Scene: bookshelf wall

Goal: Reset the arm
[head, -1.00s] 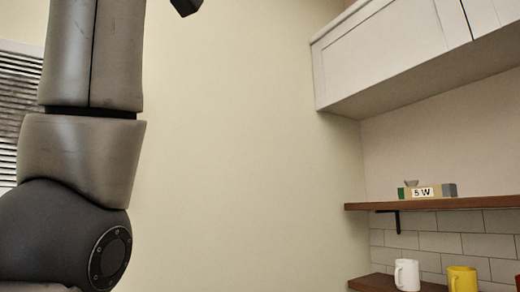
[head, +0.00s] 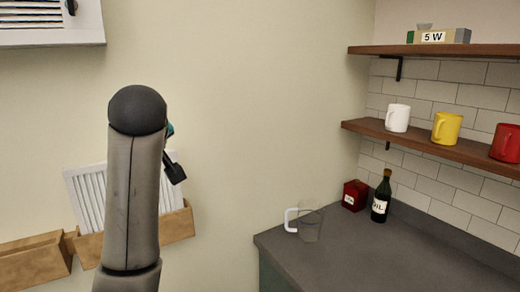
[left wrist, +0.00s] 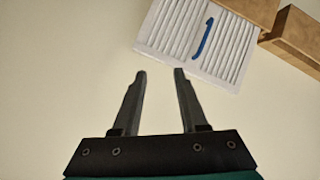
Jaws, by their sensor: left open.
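My left arm rises from the bottom left in the head view, with its dark rounded joint on top. My left gripper (head: 175,170) shows partly behind that arm, in front of the pale wall. In the left wrist view my left gripper (left wrist: 158,72) is open, with its two dark fingers apart and nothing between them. A white ribbed panel with a blue mark (left wrist: 192,40) lies beyond the fingertips, apart from them. The same white panel (head: 92,200) stands in a wooden wall box in the head view, partly hidden by my arm. My right gripper does not show.
Wooden boxes (head: 35,262) hang on the wall at left. At right, a grey counter (head: 390,255) holds a clear jug (head: 310,228), a red tin (head: 355,195) and a dark oil bottle (head: 381,198). Shelves above hold a white mug (head: 398,118), a yellow mug (head: 446,128) and a red mug (head: 506,143).

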